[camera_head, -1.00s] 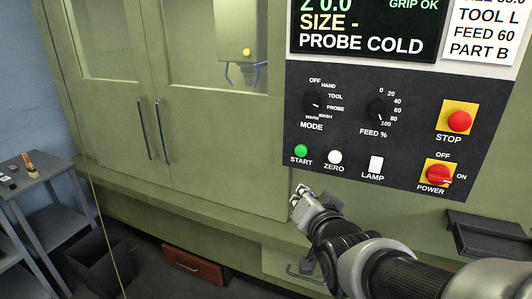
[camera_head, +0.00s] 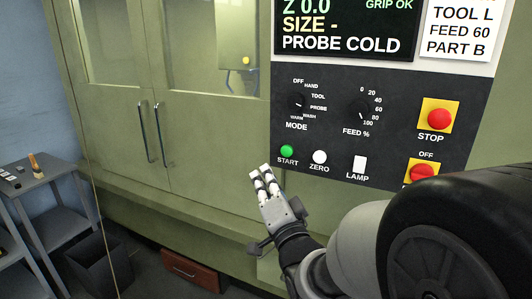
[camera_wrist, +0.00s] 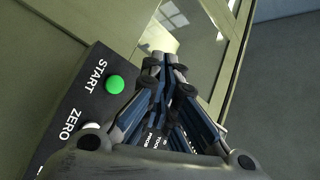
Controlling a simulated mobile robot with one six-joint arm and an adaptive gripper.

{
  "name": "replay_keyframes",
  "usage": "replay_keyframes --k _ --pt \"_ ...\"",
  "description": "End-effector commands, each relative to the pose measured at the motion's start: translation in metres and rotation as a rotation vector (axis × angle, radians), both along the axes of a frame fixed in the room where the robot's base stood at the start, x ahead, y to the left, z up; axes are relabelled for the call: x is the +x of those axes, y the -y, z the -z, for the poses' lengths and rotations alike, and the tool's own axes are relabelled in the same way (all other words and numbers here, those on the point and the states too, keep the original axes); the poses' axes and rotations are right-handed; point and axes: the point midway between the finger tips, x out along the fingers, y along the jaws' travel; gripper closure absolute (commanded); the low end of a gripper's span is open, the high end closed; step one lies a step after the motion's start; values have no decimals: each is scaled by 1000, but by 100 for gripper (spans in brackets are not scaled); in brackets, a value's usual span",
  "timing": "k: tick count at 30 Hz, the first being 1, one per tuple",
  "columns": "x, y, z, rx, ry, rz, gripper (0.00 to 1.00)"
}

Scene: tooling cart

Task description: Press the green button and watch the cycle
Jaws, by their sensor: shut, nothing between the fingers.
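The green START button (camera_head: 287,151) sits at the lower left of the dark control panel (camera_head: 335,110). It also shows in the wrist view (camera_wrist: 115,84), beside the fingers and apart from them. My gripper (camera_head: 262,172) is shut and empty, just below and left of the START button in the head view, its fingertips pointing up toward the panel. In the wrist view my gripper (camera_wrist: 165,62) has its fingertips together. The display (camera_head: 345,28) above the panel reads "Z 0.0", "SIZE -", "PROBE COLD" and "GRIP OK".
The white ZERO button (camera_head: 320,157) and LAMP switch (camera_head: 359,164) are right of START. The red STOP button (camera_head: 438,118) and the POWER switch (camera_head: 422,172), partly hidden by my arm, are farther right. Closed cabinet doors with handles (camera_head: 145,132) are left. A grey cart (camera_head: 45,186) stands far left.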

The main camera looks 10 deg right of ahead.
Motion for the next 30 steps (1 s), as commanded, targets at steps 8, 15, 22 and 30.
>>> replay_keyframes --k 8,15,22,30 --pt "17 13 -1 0 -1 3 100" --pt "45 34 -1 0 -1 3 100" --pt "64 47 1 -1 -2 1 100" --pt "71 52 0 -1 -1 1 100"
